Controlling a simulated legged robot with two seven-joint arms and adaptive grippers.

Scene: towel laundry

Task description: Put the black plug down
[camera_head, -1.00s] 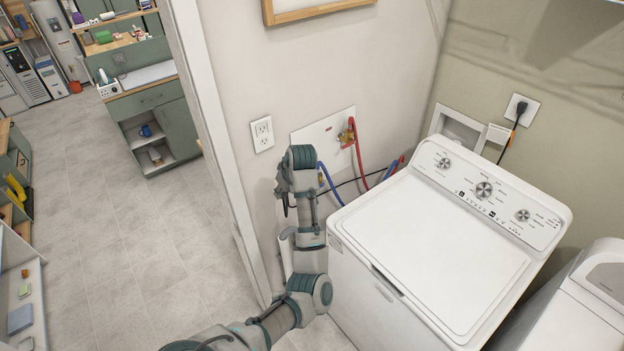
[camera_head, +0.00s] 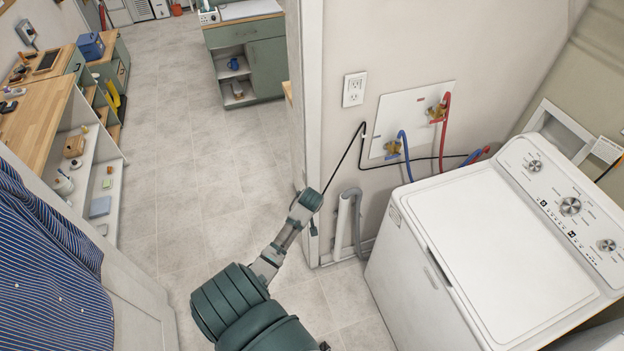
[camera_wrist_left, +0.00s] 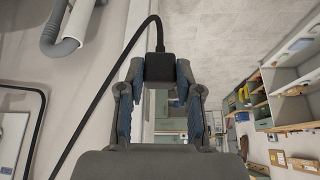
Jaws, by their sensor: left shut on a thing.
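The black plug (camera_wrist_left: 160,67) sits between the two fingers of my left gripper (camera_wrist_left: 160,80) in the left wrist view. The gripper is shut on it, and the black cord (camera_wrist_left: 110,85) runs up from the plug and loops down to the left. In the head view my left gripper (camera_head: 311,202) is beside the wall corner, below and left of the wall outlet (camera_head: 354,90). The plug itself is hard to make out there. The cord (camera_head: 352,148) runs from it along the wall towards the washer. My right gripper is not in view.
A white washer (camera_head: 500,240) stands at the right. Red and blue hoses, the blue one (camera_head: 404,155) nearer, and a grey drain pipe (camera_head: 345,222) are on the wall. A wooden counter (camera_head: 35,125) and striped cloth (camera_head: 50,265) are at the left. Floor (camera_head: 190,170) between is clear.

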